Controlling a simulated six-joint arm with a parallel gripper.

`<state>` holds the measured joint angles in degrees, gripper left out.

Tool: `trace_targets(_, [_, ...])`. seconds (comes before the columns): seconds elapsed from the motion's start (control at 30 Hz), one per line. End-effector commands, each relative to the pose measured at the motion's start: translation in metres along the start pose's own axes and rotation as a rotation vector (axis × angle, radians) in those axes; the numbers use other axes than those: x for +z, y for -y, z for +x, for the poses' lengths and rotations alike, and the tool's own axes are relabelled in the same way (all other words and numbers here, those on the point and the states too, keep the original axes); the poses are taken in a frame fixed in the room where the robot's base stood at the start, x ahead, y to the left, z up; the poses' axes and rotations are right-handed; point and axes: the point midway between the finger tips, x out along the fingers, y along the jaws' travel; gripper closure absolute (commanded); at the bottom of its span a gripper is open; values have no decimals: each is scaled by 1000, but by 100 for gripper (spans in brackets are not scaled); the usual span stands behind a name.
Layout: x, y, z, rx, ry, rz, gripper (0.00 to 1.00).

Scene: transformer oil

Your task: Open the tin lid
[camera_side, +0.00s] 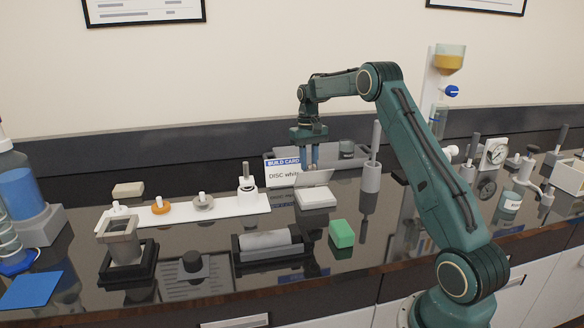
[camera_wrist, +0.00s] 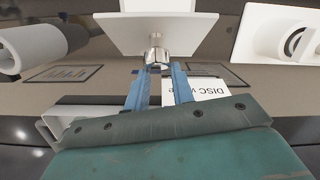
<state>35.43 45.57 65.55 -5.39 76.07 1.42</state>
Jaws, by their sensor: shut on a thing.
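The tin (camera_side: 316,200) is a small white box on the dark bench, below my gripper (camera_side: 311,166). Its flat pale lid (camera_side: 318,179) stands tilted up above the box, with a gap between them. In the wrist view the lid (camera_wrist: 120,35) is a white plate with a metal knob (camera_wrist: 156,54) on its face. My gripper's blue fingers (camera_wrist: 158,76) are shut on this knob. Part of the tin (camera_wrist: 158,5) shows beyond the lid at the top of the wrist view. The tin's inside is hidden.
A black cradle with a grey cylinder (camera_side: 266,241) is in front. A grey mortar-like holder (camera_side: 371,177) stands close right. A "DISC white" card (camera_side: 283,176) stands behind. A white strip with fittings (camera_side: 226,207) lies left.

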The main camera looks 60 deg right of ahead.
Motion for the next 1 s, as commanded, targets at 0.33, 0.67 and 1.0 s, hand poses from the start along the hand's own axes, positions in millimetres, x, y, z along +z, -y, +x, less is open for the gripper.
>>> trace_targets(0.33, [3,-5,4,-1,16,11,52])
trace_targets(0.67, [4,-3,2,3,-4,9,52])
trace_targets(1.0, [10,-1,2,20,-79,7,52])
